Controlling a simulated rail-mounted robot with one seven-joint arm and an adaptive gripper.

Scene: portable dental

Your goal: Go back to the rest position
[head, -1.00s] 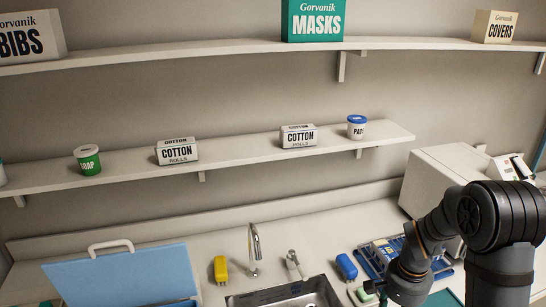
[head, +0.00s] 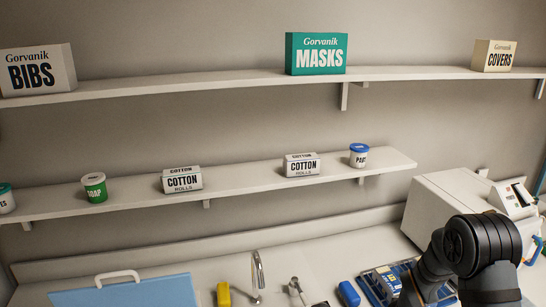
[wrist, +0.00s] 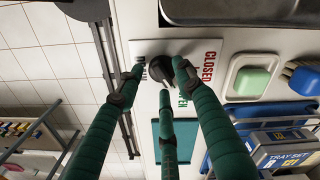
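My gripper (wrist: 160,78) shows in the wrist view with three green fingers, their tips spread apart, and nothing is seen held in them. Behind the tips is a dark round knob (wrist: 160,68) on a white plate (wrist: 205,48) marked CLOSED and OPEN. I cannot tell how far the knob is from the tips. In the head view my arm is at the lower right, and the gripper itself is out of sight below the picture edge.
A tray set box (wrist: 280,150) and a green item in a white dish (wrist: 250,80) are at the right in the wrist view. In the head view, a white machine (head: 435,205) stands beside my arm. The upper shelf (head: 200,90) and lower shelf (head: 240,185) hold boxes and tubs.

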